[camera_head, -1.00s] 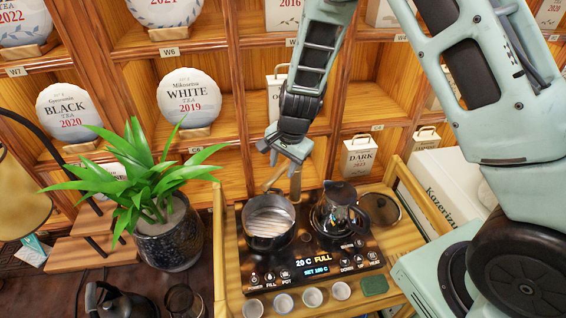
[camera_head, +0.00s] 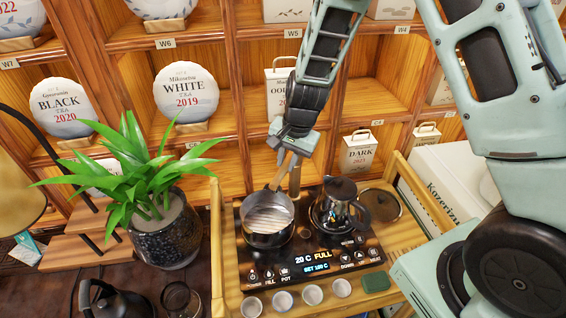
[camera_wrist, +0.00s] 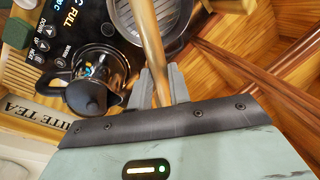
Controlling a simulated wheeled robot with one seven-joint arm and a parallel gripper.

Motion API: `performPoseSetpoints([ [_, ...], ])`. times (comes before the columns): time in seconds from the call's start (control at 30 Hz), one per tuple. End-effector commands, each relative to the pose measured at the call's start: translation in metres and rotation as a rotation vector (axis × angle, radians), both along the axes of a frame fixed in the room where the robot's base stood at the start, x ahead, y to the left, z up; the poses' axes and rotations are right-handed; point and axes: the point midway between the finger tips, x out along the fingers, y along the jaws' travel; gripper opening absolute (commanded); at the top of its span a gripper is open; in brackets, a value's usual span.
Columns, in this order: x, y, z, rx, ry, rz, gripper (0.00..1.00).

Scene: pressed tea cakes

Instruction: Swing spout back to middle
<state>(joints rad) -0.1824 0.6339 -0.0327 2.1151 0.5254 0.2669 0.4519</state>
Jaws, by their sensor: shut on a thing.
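My gripper (camera_head: 289,155) is at the back of the tea stand, between and above the dark pot and the glass kettle. In the wrist view its grey fingers (camera_wrist: 162,88) are shut on the long, brownish spout (camera_wrist: 151,40), which passes between them. The spout (camera_head: 278,173) slants down-left from the fingers toward the pot (camera_head: 266,238). A grey upright post stands just right of it. The pot shows a ridged, pale inside; it also shows in the wrist view (camera_wrist: 122,18). The fingers hide part of the spout.
A glass kettle (camera_head: 338,205) with a dark lid stands right of the pot. Several small cups (camera_head: 313,294) line the front. A round lid (camera_head: 380,206) lies at right. A potted plant (camera_head: 165,228) stands left; shelves rise close behind.

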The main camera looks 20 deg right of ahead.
Motion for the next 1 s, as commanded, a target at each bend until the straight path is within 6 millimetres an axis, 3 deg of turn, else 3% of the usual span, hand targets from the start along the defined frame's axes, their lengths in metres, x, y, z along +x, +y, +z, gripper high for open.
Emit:
performPoseSetpoints([
  [0.5,-0.016,-0.03,-0.002,0.001,-0.002,0.413,0.0],
  [1.0,-0.02,-0.042,0.0,0.001,0.001,0.591,0.0],
])
